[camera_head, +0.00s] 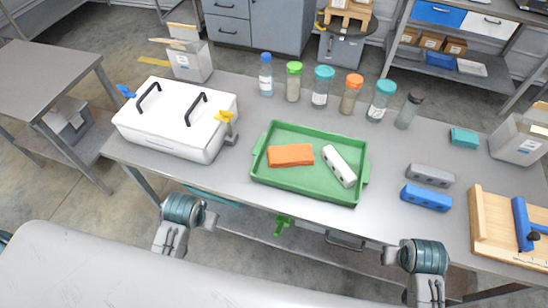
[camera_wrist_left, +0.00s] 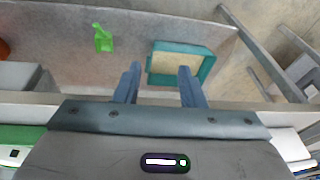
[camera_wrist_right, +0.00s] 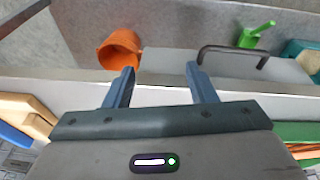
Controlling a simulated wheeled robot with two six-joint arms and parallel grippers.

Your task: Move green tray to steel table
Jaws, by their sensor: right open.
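The green tray (camera_head: 277,188) lies flat on the grey steel table (camera_head: 235,190) in front of me, in the middle of the head view. It holds an orange block (camera_head: 290,155) and a white block with dark holes (camera_head: 339,166). Another grey steel table (camera_head: 38,68) stands at the far left. My left gripper (camera_head: 209,217) is in front of the near table edge, left of the tray; its fingers are apart and empty in the left wrist view (camera_wrist_left: 160,85). My right gripper (camera_head: 390,256) is in front of the edge, right of the tray, open and empty (camera_wrist_right: 162,87).
A white lidded box (camera_head: 170,135) stands left of the tray. Several bottles (camera_head: 322,86) line up behind it. Grey (camera_head: 430,175) and blue (camera_head: 426,197) blocks and a wooden board (camera_head: 490,235) are at the right. A lower shelf (camera_head: 260,222) holds a green scoop (camera_head: 284,226).

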